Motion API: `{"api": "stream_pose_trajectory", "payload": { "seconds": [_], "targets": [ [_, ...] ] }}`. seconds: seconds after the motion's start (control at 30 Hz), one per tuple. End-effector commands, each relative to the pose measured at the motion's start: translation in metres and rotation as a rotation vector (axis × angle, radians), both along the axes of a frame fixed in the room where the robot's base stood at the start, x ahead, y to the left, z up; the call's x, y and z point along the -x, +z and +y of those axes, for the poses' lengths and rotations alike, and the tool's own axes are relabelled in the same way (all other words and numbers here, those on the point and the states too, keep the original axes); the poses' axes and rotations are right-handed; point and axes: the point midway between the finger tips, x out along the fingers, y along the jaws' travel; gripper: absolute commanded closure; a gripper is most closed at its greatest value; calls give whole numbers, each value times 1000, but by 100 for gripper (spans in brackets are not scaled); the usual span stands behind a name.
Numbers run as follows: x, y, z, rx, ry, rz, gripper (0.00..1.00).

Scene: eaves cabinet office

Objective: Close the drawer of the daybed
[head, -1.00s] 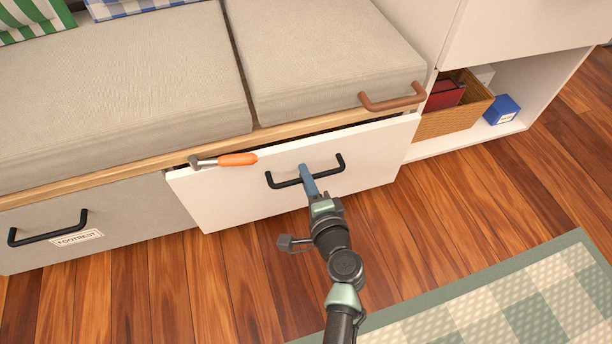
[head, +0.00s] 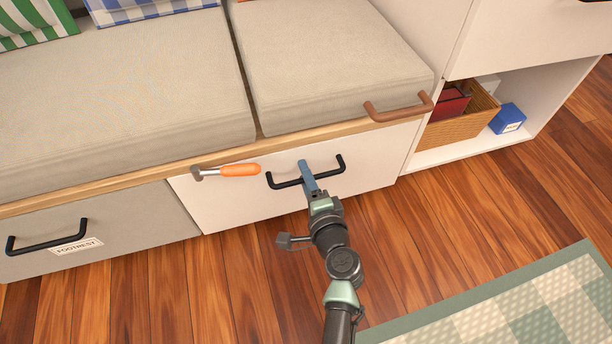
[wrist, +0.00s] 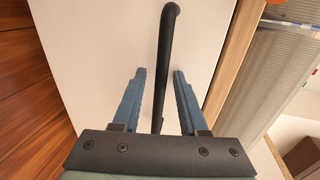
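The daybed's white drawer front (head: 230,205) sits under the wooden rail of the daybed (head: 300,139). No dark gap shows above it, and it looks flush or nearly so. Its black bar handle (head: 275,184) is in the middle of the front. My gripper (head: 305,172) is at this handle. In the wrist view my gripper (wrist: 158,72) is open, with the black handle (wrist: 166,50) running between its two blue fingers. Clear space shows between handle and fingers there. Whether a finger touches the drawer front cannot be told.
A hammer with an orange handle (head: 240,170) lies along the drawer front's top left edge. A grey drawer labelled FOOTREST (head: 120,225) is at left. A brown handle (head: 398,107) juts out at the upper right. An open shelf holds a basket (head: 465,125). A rug (head: 510,310) lies at lower right.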

Motion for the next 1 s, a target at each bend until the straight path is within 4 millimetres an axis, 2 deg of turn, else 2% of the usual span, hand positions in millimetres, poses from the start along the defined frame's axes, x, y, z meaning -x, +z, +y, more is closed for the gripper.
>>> {"api": "stream_pose_trajectory", "payload": {
  "seconds": [0.23,0.37,0.8,1.0],
  "targets": [
    [1,3,-1,-1,0,-4,54],
    [14,7,-5,0,-2,-1,54],
    [99,25,-32,-1,-2,1,54],
    [117,27,-38,0,0,0,54]
  ]
}}
